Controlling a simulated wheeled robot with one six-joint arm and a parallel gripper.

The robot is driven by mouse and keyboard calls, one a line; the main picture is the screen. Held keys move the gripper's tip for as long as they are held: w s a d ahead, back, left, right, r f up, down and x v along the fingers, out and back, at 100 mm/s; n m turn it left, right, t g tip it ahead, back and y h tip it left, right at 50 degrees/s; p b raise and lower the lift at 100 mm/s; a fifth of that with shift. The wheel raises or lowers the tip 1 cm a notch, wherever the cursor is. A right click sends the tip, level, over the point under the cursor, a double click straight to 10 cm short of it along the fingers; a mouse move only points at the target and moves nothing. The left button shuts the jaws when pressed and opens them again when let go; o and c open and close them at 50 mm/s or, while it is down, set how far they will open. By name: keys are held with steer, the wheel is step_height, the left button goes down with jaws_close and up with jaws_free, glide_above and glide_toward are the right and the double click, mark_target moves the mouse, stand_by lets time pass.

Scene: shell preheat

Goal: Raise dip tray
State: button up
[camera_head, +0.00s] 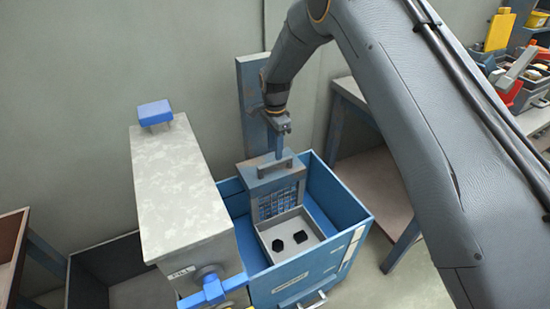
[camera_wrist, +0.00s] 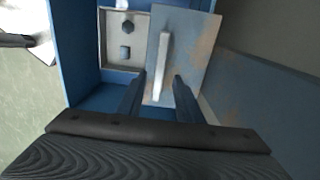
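The dip tray (camera_head: 262,243) is a shallow grey tray holding two dark pieces, inside a blue tank. A grey upright plate with a mesh front (camera_head: 277,200) stands behind it and carries a bar handle (camera_head: 274,167) on top. In the wrist view, the tray (camera_wrist: 104,45) lies left of the plate (camera_wrist: 190,45) and its pale bar handle (camera_wrist: 161,62). My gripper (camera_head: 276,154) points down just above the handle. In the wrist view, my gripper (camera_wrist: 159,76) has its fingers apart on either side of the handle's near end, with gaps showing. Contact cannot be told.
A tall grey box (camera_head: 165,185) with a blue valve handle (camera_head: 215,289) stands left of the blue tank (camera_head: 350,222). A blue-grey post (camera_head: 250,105) rises behind the tank. A cluttered bench (camera_head: 530,110) is at right.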

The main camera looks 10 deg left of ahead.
mark_target(275, 162)
steer(key=shift+f+p, duration=0.4)
steer(key=shift+f, duration=2.2)
jaws_close()
